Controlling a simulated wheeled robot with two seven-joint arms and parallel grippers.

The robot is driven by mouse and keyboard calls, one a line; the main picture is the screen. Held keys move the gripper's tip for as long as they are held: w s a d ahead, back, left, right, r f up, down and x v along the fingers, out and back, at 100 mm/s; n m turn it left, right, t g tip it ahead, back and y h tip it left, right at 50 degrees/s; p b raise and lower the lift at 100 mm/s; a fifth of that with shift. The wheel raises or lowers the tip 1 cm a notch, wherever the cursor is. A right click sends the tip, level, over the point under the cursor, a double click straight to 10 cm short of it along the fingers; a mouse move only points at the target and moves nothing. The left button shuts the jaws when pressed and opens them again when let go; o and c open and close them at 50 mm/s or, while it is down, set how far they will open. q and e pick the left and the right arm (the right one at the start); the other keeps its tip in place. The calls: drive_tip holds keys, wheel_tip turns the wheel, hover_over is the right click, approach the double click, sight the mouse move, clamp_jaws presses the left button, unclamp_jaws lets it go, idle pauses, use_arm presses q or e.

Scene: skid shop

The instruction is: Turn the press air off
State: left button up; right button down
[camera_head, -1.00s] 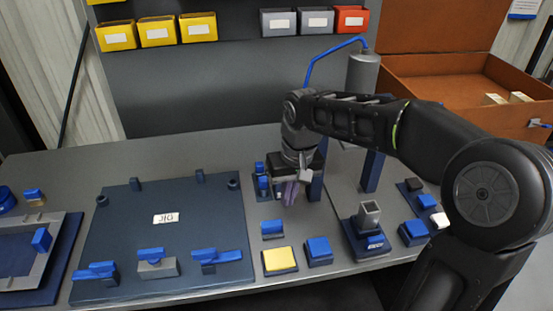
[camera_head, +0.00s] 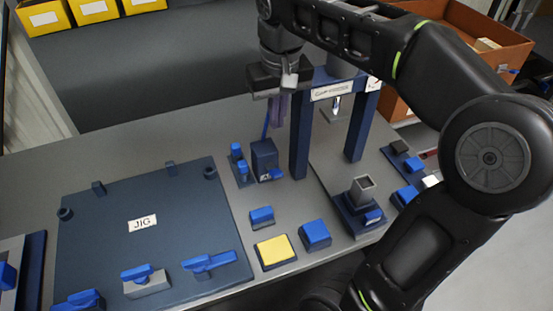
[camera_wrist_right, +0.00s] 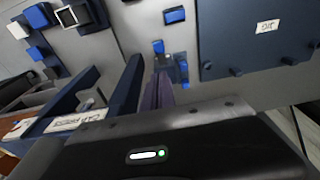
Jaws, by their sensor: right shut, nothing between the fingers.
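The press (camera_head: 332,92) is a dark blue frame on two posts with a white label on its crossbar. A dark blue box (camera_head: 264,158) with a small white label and a bright blue lever (camera_head: 274,174) stands left of the posts, and a blue hose (camera_head: 266,124) rises behind it. I cannot read the label, so I cannot tell for sure that this is the air valve. My right gripper (camera_head: 277,118) is shut and empty, above and apart from this box. Its fingers (camera_wrist_right: 158,92) point down at the bench in the right wrist view. My left gripper is not in view.
A small base with two blue knobs (camera_head: 240,163) stands just left of the box. The JIG plate (camera_head: 120,208) with blue clamps fills the left. A yellow pad (camera_head: 274,252), blue blocks (camera_head: 315,234) and a grey square tube (camera_head: 362,190) are in front. An orange box (camera_head: 490,75) is behind.

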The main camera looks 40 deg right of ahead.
hover_over(276, 171)
drive_tip(key=f, duration=0.9)
drive_tip(key=shift+w+d+f, duration=0.2)
drive_tip(key=shift+w+f, duration=0.2)
drive_tip(key=shift+s+a+f, duration=0.1)
drive_tip(key=shift+s+f, duration=0.15)
drive_tip(key=shift+f, duration=0.35)
drive_tip(key=shift+s+a+f, duration=0.1)
drive_tip(key=shift+s+f, duration=0.15)
drive_tip(key=shift+f, duration=0.3)
drive_tip(key=shift+s+f, duration=0.2)
drive_tip(key=shift+f, duration=0.35)
